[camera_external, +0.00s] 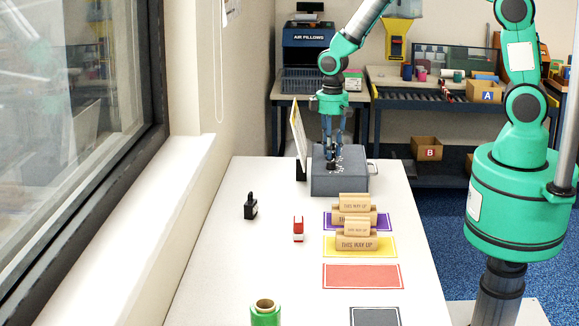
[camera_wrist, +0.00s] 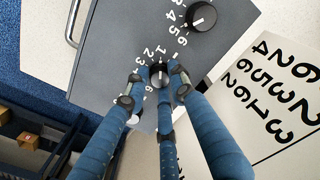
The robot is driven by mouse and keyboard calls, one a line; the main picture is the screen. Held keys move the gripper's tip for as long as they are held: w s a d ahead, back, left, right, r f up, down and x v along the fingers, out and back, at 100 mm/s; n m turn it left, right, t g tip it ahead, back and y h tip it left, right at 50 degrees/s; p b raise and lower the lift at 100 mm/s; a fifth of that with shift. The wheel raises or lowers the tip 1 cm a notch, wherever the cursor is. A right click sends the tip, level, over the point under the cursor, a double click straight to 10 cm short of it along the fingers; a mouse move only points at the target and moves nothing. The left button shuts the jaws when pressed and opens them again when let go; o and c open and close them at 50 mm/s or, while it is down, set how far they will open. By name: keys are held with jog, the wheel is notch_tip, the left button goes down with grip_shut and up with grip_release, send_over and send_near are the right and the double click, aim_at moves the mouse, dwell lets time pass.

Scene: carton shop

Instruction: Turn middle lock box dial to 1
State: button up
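The lock box (camera_external: 340,184) is a dark grey box at the far end of the white table. In the wrist view the same box (camera_wrist: 115,45) shows black dials with white numbers. One dial (camera_wrist: 158,74) sits between my fingertips. Another dial (camera_wrist: 202,16) is uncovered, higher and to the right. My gripper (camera_external: 332,160) points down onto the box top. In the wrist view its blue fingers (camera_wrist: 158,82) surround the dial closely; whether they press on it is unclear. Fingers cover part of the dial's numbers, and its pointer setting is not readable.
A white card with black numbers (camera_wrist: 272,95) stands beside the box; it also shows in the external view (camera_external: 298,130). A metal handle (camera_external: 373,167) is on the box's right side.

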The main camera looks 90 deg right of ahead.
jog(key=o, duration=0.4)
jog(key=shift+o, duration=0.2)
jog(key=shift+r, duration=0.15)
notch_tip(320, 180, up, 12)
dwell(0.4)
dwell(0.5)
